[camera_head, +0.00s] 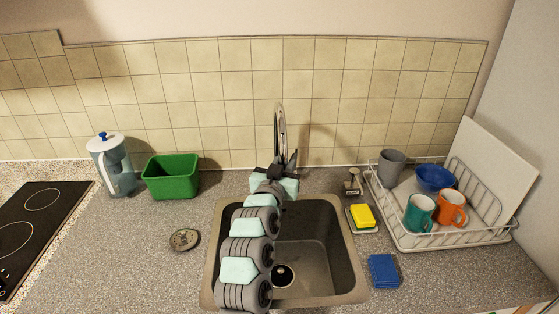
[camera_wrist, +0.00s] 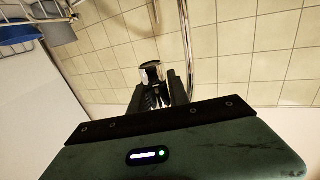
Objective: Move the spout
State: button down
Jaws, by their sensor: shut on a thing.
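The spout (camera_head: 279,128) is a tall, curved chrome tube behind the sink, near the tiled wall. My gripper (camera_head: 277,172) is at the back edge of the sink, in front of the spout, and my arm reaches over the basin to it. In the wrist view, the dark fingers of my gripper (camera_wrist: 157,92) are shut around a short chrome cylinder (camera_wrist: 151,72), which looks like the spout's end. The spout's thin tube (camera_wrist: 186,35) rises beside it. In the head view my gripper hides the grasp and the tap's base.
The sink (camera_head: 315,255) lies under my arm. To the right are a soap dispenser (camera_head: 352,182), a yellow sponge (camera_head: 362,216), a blue sponge (camera_head: 384,271) and a dish rack (camera_head: 400,240) with mugs. To the left are a green bin (camera_head: 171,178) and a pitcher (camera_head: 113,168).

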jog(key=shift+r, duration=0.45)
jog(key=c, duration=1.6)
grip_release()
jog(key=shift+s+d, duration=0.1)
jog(key=o, duration=0.3)
jog(key=shift+f, duration=0.35)
jog(key=shift+o, duration=0.2)
jog(key=shift+s, duration=0.1)
jog(key=p+v, duration=0.1)
jog(key=v, duration=0.9)
jog(key=shift+s, duration=0.35)
